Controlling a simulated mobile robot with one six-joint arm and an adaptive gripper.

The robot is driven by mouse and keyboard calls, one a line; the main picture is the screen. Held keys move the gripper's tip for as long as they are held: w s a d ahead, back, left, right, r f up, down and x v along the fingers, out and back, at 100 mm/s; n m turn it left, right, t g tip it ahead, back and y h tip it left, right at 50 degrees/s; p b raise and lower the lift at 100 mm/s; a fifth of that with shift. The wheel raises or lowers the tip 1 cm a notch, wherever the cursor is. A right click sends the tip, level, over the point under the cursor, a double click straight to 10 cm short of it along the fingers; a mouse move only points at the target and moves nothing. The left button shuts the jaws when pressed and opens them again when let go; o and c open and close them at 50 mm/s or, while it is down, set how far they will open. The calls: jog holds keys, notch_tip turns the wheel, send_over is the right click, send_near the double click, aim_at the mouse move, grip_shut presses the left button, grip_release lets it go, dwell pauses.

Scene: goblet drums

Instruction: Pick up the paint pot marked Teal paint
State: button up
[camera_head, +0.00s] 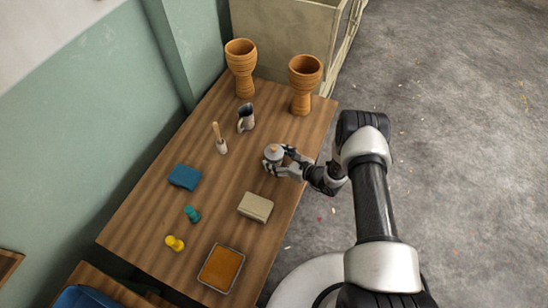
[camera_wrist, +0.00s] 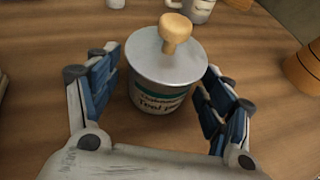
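The paint pot (camera_wrist: 160,92) stands upright on the wooden table between my fingers. It has a grey lid with a wooden knob, and a label whose lower line appears to read "Teal paint", partly blurred. In the head view the pot (camera_head: 273,153) is near the table's right edge. My gripper (camera_wrist: 158,88) is open around it, with blue-padded fingers on its left and right. A gap shows on the left, and the right finger is close to the pot. My gripper also shows in the head view (camera_head: 280,160), reaching in from the right.
Two orange goblet drums (camera_head: 241,68) (camera_head: 303,84) stand at the table's far end. A dark jug (camera_head: 246,117) and a brush in a holder (camera_head: 221,143) stand left of the pot. A beige block (camera_head: 256,207) lies nearer, with a blue block (camera_head: 185,177) and an orange tray (camera_head: 221,268).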

jog(key=c, duration=1)
jog(key=shift+r, duration=0.15)
jog(key=shift+r+p, duration=2.75)
jog(key=shift+r, duration=7.05)
jog(key=shift+r, duration=0.15)
notch_tip(320, 180, up, 12)
jog(key=p, duration=0.7)
jog(key=shift+d, duration=0.15)
